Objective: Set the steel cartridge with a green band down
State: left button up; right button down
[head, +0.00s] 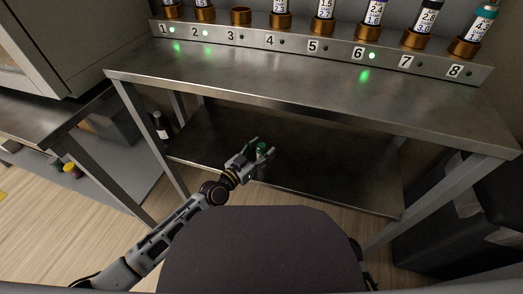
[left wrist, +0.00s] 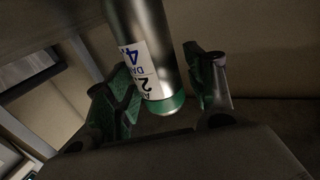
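The steel cartridge with a green band (left wrist: 150,55) is between the fingers of my left gripper (left wrist: 165,75) in the left wrist view. It is a smooth steel cylinder with a white label, partly cut off by the picture's edge. The fingers stand apart on either side, with a narrow gap showing at the right one. In the head view my left gripper (head: 257,150) is over the lower shelf, and the cartridge's green end (head: 262,147) shows between its fingers. Contact between cartridge and shelf is hard to tell. My right gripper is not in view.
The lower steel shelf (head: 320,175) has free room around the gripper. Above it is the bench top (head: 290,85), with a numbered rack (head: 330,48) holding several cartridges; socket 3 (head: 241,16) is empty. A dark bottle (head: 160,126) stands left of the shelf.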

aim_at(258, 153)
pick_arm(q)
jog(key=shift+r, duration=0.2)
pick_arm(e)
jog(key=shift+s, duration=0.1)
pick_arm(q)
jog(key=shift+p+v, duration=0.4)
jog(key=shift+v, duration=2.6)
jog(key=p+v, duration=0.1)
jog(key=v, duration=0.5)
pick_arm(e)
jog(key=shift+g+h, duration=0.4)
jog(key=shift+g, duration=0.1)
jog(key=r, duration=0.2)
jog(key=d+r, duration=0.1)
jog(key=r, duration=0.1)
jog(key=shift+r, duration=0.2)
pick_arm(q)
jog(key=shift+d, duration=0.1)
